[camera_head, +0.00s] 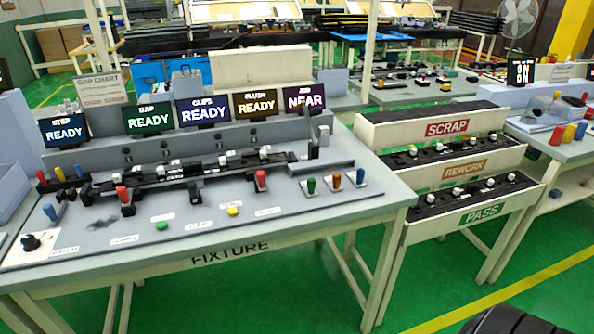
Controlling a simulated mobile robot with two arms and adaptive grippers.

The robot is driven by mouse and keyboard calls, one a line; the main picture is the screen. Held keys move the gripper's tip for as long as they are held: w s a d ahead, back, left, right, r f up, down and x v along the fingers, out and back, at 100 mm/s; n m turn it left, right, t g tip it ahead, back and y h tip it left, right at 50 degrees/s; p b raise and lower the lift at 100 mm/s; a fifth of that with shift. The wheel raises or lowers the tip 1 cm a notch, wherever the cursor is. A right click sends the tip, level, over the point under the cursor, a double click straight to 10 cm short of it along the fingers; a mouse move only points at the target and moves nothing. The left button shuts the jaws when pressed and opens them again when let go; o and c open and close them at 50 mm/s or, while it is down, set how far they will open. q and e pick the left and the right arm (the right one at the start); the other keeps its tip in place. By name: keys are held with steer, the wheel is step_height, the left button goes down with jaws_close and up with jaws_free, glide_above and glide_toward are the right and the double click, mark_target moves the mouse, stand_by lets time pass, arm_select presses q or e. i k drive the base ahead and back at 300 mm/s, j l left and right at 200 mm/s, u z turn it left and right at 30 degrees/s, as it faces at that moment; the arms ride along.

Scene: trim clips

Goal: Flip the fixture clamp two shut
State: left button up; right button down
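The fixture bench (300,235) stands at left and centre, with a long dark trim strip in the fixture (190,172). Two red-handled clamps stand along the fixture's front side: a left clamp (122,195) and a right clamp (260,181). Both red handles point up. A dark block (195,193) sits between them. The small labels in front are too blurred to tell which clamp is number two. Neither of my grippers can be made out.
Green (161,226) and yellow (233,211) buttons and a black knob (31,242) lie along the bench front. Coloured pegs (335,183) stand at its right. A SCRAP, REWORK and PASS rack (447,152) stands to the right.

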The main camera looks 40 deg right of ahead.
mark_target(260, 177)
steer(key=z, duration=0.9)
